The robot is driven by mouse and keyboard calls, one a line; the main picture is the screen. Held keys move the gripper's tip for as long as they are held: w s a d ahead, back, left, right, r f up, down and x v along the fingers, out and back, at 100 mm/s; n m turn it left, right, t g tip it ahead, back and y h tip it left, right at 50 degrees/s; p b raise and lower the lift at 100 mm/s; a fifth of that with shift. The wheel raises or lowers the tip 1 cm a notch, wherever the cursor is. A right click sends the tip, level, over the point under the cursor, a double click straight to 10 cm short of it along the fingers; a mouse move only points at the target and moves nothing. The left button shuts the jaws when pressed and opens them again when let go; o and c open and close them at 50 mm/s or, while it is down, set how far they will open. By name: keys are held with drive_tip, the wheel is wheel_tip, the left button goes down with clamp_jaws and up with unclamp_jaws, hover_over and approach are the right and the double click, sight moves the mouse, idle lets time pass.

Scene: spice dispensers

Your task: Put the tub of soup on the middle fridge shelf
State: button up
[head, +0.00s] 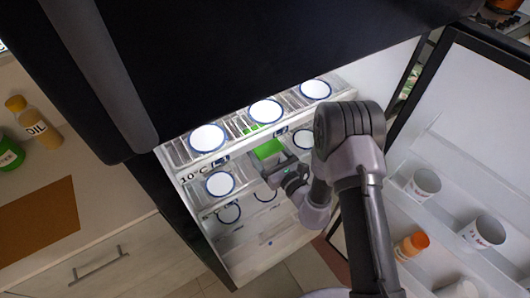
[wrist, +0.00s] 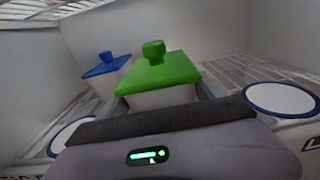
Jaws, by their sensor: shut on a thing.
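A pale tub with a green lid and knob (wrist: 158,74) is in the middle of the wrist view, inside the fridge. Its green lid also shows in the head view (head: 268,149), below the front of the upper shelf. My gripper (head: 274,166) is shut on this tub, with a finger at each side of its body. A tub with a blue lid (wrist: 106,66) stands behind and to the left in the wrist view. No label on either tub can be read. Whether the held tub's base touches the shelf is hidden by my gripper.
The upper shelf (head: 180,153) has several white discs with blue rims along its front. More discs, such as one at the left (head: 220,184), mark lower levels. The open door (head: 480,120) at right holds mugs (head: 426,182) and an orange-capped bottle (head: 411,246).

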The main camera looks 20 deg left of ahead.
drive_tip(key=shift+f, duration=0.1)
drive_tip(key=shift+f, duration=0.2)
drive_tip(key=o, duration=2.1)
drive_tip(key=shift+s+d+r+p, duration=0.1)
drive_tip(key=shift+r+p, duration=0.15)
drive_tip(key=shift+p, duration=0.05)
drive_tip(key=p+v, duration=0.1)
drive_tip(key=v, duration=1)
drive_tip(key=shift+s+d, duration=0.2)
drive_tip(key=shift+d, duration=0.1)
